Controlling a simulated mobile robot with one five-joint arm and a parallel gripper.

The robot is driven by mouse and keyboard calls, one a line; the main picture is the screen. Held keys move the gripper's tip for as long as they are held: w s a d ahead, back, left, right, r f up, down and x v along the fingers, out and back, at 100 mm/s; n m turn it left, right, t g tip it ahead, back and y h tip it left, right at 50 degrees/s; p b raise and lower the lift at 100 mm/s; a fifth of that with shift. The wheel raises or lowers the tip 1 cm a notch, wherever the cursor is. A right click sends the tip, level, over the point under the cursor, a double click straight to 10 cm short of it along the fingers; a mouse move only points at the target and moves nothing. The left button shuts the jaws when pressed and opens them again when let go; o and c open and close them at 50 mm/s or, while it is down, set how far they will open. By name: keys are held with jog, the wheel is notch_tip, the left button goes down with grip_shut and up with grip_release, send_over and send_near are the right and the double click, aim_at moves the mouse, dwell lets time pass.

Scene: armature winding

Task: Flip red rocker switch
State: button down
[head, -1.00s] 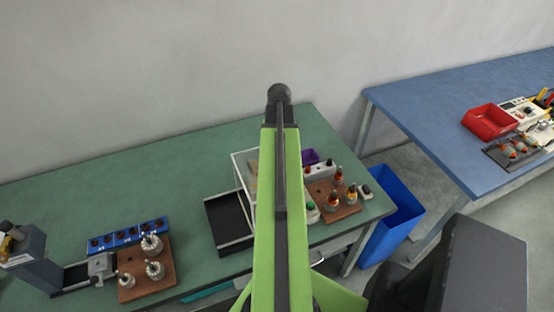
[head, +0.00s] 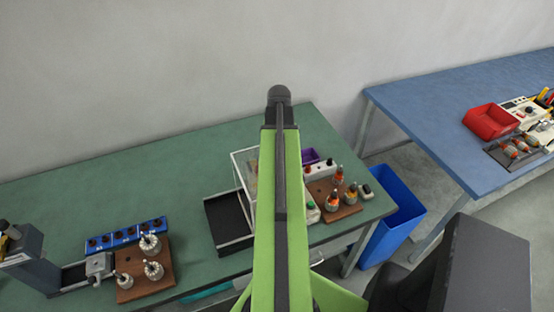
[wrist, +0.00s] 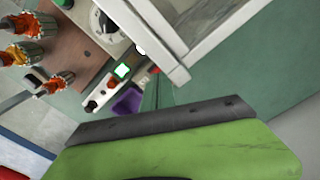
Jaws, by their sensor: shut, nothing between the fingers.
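A narrow white switch box (wrist: 100,95) shows in the wrist view, left of centre, with a lit green part (wrist: 122,71) and small dark and reddish spots on it. I cannot tell for sure which spot is the red rocker switch or how it is set. In the head view the white box (head: 321,168) stands at the right end of the green table, partly behind my arm. My gripper's fingers do not show in either view. My green and black arm fills the lower part of the wrist view and the middle of the head view.
On the green table (head: 190,160), a brown board (head: 348,208) with orange-and-metal armatures, a purple bin (head: 309,156) and a clear-sided case (head: 238,163) crowd around the white box. A blue bin (head: 400,205) stands beside the table. A blue table (head: 440,110) is to the right.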

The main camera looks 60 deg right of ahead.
jog(key=shift+f+b, duration=0.55)
jog(key=shift+f, duration=0.05)
notch_tip(320, 180, up, 7)
jog(key=p, duration=0.7)
dwell(0.5)
